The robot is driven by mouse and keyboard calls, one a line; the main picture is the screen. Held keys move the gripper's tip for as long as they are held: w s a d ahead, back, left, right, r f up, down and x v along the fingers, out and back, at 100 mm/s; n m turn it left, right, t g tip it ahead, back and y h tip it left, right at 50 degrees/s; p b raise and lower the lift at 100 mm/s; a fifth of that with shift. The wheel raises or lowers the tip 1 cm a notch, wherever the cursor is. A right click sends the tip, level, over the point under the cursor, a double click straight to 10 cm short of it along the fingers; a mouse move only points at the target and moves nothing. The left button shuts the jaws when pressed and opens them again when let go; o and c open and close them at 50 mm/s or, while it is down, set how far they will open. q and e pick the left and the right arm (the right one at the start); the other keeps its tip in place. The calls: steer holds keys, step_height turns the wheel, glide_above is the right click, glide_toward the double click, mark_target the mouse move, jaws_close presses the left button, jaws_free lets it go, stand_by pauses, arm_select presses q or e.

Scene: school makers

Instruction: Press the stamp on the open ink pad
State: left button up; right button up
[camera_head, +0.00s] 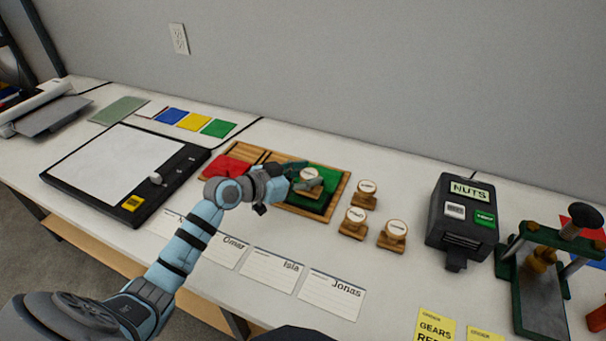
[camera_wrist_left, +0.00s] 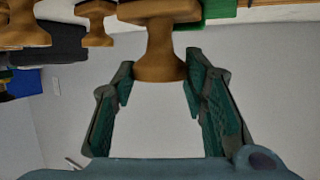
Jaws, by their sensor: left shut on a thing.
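My left gripper (camera_head: 302,178) is shut on a wooden stamp (camera_head: 311,176) with a round pale top. In the left wrist view the stamp (camera_wrist_left: 160,42) sits between the two green-padded fingers (camera_wrist_left: 158,85), with its base toward the top of the picture. The stamp is over the green ink pad (camera_head: 305,201) in the right part of a wooden tray (camera_head: 343,190). The green also shows behind the stamp in the wrist view (camera_wrist_left: 220,10). I cannot tell whether the stamp touches the pad. The gripper hides part of the tray. My right gripper is not in view.
Three more stamps (camera_head: 366,191) (camera_head: 353,221) (camera_head: 393,234) stand right of the tray. A red pad (camera_head: 226,166) lies in the tray's left part. Name cards (camera_head: 332,292) lie in front. A black NUTS box (camera_head: 462,220) stands at the right, a drawing board (camera_head: 118,170) at the left.

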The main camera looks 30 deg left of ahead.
arm_select(q)
steer(key=shift+s+f+b, duration=0.1)
steer(key=shift+f+b, duration=0.6)
steer(key=shift+f, duration=0.1)
stand_by(1.0)
step_height(320, 180, up, 5)
steer(key=p, duration=0.4)
steer(key=shift+r+p, duration=0.2)
steer(key=shift+p, duration=0.1)
steer(key=shift+f, duration=0.1)
